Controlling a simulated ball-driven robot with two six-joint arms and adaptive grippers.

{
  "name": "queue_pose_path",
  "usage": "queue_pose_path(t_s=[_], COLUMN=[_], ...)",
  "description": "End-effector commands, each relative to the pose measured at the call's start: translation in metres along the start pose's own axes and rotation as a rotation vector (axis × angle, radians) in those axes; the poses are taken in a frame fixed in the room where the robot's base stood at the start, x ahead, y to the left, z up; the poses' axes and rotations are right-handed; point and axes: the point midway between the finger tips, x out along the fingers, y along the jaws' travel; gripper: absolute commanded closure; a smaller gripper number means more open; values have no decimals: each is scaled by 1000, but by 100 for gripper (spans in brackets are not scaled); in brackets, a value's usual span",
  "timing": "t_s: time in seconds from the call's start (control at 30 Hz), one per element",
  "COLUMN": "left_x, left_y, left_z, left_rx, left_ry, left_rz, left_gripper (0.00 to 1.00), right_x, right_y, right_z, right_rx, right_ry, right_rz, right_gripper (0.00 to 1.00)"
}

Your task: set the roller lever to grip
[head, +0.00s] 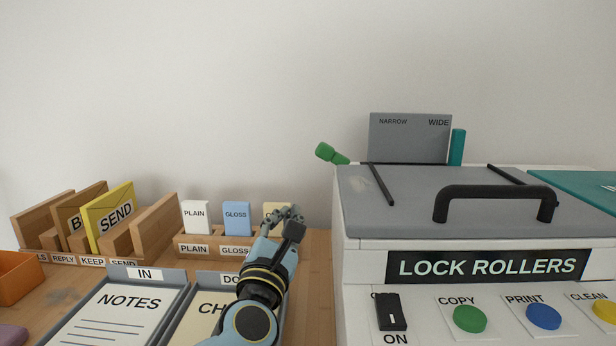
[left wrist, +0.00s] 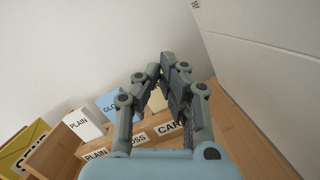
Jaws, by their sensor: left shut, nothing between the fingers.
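A green-handled lever (head: 330,153) sticks out at the left rear of the white machine (head: 342,260), tilted up and to the left. I take it for the roller lever; no grip mark is readable beside it. My left gripper (head: 290,214) is shut and empty, left of the machine and lower in the picture than the lever, not touching it. Its closed fingers (left wrist: 168,78) fill the middle of the left wrist view, where the machine's pale side (left wrist: 265,55) is at the right. A small, partly cut-off mark is at that view's top edge. My right gripper is not in view.
The machine has a grey lid (head: 420,205) with a black handle (head: 495,190), a LOCK ROLLERS sign (head: 488,267) and coloured buttons. Left are card holders (head: 185,245), a wooden sorter with a yellow SEND envelope (head: 110,215), and trays (head: 180,290). Air above the desk is clear.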

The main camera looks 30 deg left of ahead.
Motion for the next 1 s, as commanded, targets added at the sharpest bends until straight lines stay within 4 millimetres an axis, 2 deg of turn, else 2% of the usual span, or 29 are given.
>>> queue_pose_path(t_s=[0.17, 0.33, 0.77, 0.9, 1.0], left_x=[1, 15, 103, 107, 109], left_y=[0, 1, 1, 2, 2], left_z=[1, 2, 2, 27, 35], left_rx=[0, 1, 2, -3, -1], left_ry=[-1, -3, -3, -2, -2], left_rz=[0, 0, 1, 0, 0], left_gripper=[100, 100, 100, 100, 100], right_x=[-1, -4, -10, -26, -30], right_y=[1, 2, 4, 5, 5], right_z=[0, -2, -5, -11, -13], right_rx=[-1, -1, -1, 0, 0], right_ry=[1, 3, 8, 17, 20], right_rz=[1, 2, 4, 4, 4], right_gripper=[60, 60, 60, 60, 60])
